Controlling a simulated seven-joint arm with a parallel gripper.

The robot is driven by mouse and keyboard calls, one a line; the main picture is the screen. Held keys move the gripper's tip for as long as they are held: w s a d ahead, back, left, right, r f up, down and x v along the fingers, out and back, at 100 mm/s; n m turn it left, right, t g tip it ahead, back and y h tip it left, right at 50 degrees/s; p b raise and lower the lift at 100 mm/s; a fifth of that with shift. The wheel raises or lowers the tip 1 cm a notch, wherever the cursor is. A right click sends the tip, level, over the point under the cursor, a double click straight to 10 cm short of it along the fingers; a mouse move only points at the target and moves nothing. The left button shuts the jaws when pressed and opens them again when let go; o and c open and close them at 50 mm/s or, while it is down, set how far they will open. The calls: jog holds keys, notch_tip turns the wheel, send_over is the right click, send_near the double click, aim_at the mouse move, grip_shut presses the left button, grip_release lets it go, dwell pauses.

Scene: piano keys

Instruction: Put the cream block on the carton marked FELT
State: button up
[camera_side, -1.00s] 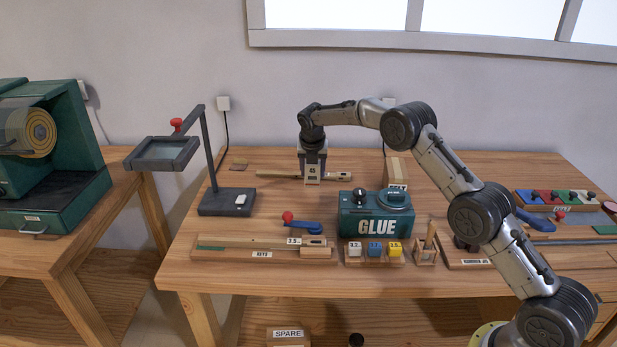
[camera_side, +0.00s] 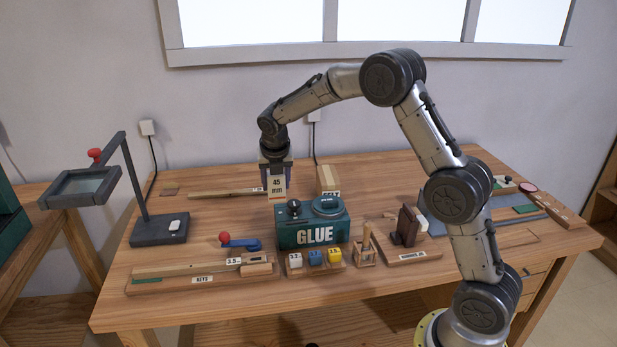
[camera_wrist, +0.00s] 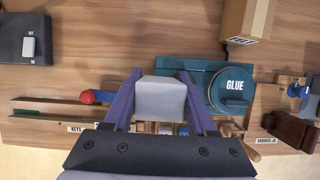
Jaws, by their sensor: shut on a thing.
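My gripper (camera_side: 276,170) points down and is shut on the cream block (camera_side: 277,185), which carries a "45 mm" label and is upright. In the wrist view the block (camera_wrist: 160,97) shows pale grey between the two fingers of my gripper (camera_wrist: 160,90). The FELT carton (camera_side: 328,181) is a tan box at the back of the bench, just right of my gripper. It shows at the upper right in the wrist view (camera_wrist: 245,20). Its top looks bare in the side view. I cannot tell how far the block's underside is above the bench.
A green GLUE box (camera_side: 313,233) stands in front of the block and carton. A lamp-like magnifier stand (camera_side: 158,229) is at left, and a long wooden stick (camera_side: 225,193) lies left of the block. Small cubes (camera_side: 316,258) and a KEYS tray (camera_side: 203,279) line the front.

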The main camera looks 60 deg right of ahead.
jog(key=s+d+r+m+g, duration=0.1)
jog(key=s+d+r+m, duration=0.1)
jog(key=s+d+r, duration=0.5)
jog(key=s+d+r+m, duration=0.2)
jog(key=s+d, duration=0.4)
jog(key=d, duration=0.3)
send_near(330, 170)
jog(key=shift+w+d+h, duration=0.25)
jog(key=shift+h, duration=0.15)
jog(key=shift+w+d+f, duration=0.25)
jog(key=shift+w+f, duration=0.15)
jog(key=shift+f, duration=1.8)
jog(key=shift+f, duration=0.1)
jog(key=o, duration=1.4)
